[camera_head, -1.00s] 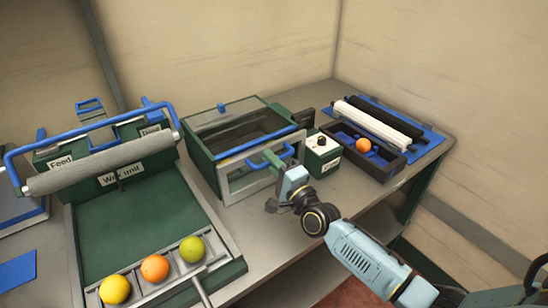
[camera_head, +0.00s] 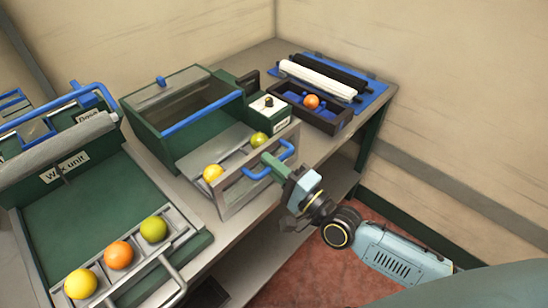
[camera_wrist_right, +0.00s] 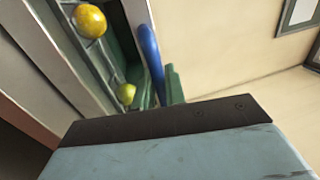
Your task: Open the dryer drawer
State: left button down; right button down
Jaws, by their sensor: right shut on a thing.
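The dryer (camera_head: 172,104) is a green box with a clear top and a blue front bar, in the middle of the head view. Its drawer (camera_head: 238,194) stands pulled out toward the front right, with a pale framed front. A yellow fruit (camera_head: 213,173) and a yellow-green fruit (camera_head: 259,139) lie in it; the right wrist view shows the yellow one (camera_wrist_right: 90,21) and the yellow-green one (camera_wrist_right: 126,93) too. My right gripper (camera_head: 273,163) is shut on the blue drawer handle (camera_head: 287,150), which also shows in the right wrist view (camera_wrist_right: 150,58). My left gripper is out of view.
The wax unit (camera_head: 65,168) stands at left, with a tray (camera_head: 182,236) of yellow, orange and green fruits in front. A control box (camera_head: 267,115) stands beside the dryer. A dark tray (camera_head: 322,117) with an orange (camera_head: 311,101) is at back right. Open floor lies at front right.

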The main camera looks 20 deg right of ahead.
jog(key=shift+s, duration=0.1)
jog(key=c, duration=1.6)
grip_release()
jog(key=shift+o, duration=0.2)
jog(key=shift+s+d, duration=0.1)
jog(key=v, duration=1.3)
jog(key=shift+b, duration=0.35)
